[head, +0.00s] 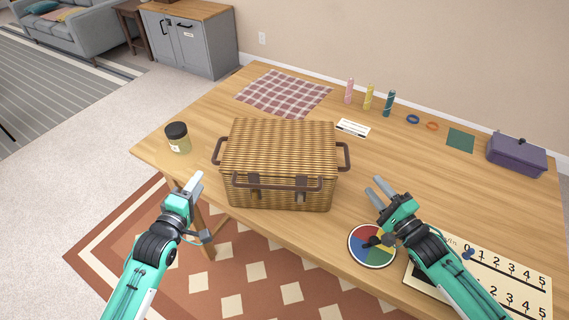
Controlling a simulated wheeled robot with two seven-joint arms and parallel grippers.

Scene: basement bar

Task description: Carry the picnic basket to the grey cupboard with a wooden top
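The brown wicker picnic basket (279,157) stands closed on the wooden table, with a dark loop handle at each side and a longer handle at the front. My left gripper (200,208) is open and empty, in front of the table edge, to the left of and nearer than the basket. My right gripper (378,193) is open and empty, to the right of the basket and apart from it. The grey cupboard with a wooden top (190,42) stands against the wall at the back left, with bare floor in front of it.
The wooden table (350,205) also bears a jar (177,138), a checked cloth (283,93), bottles (368,97), a purple box (517,153), a colour wheel (371,247) and a number board (520,284). The cupboard's top looks bare. A sofa (75,38) is far left.

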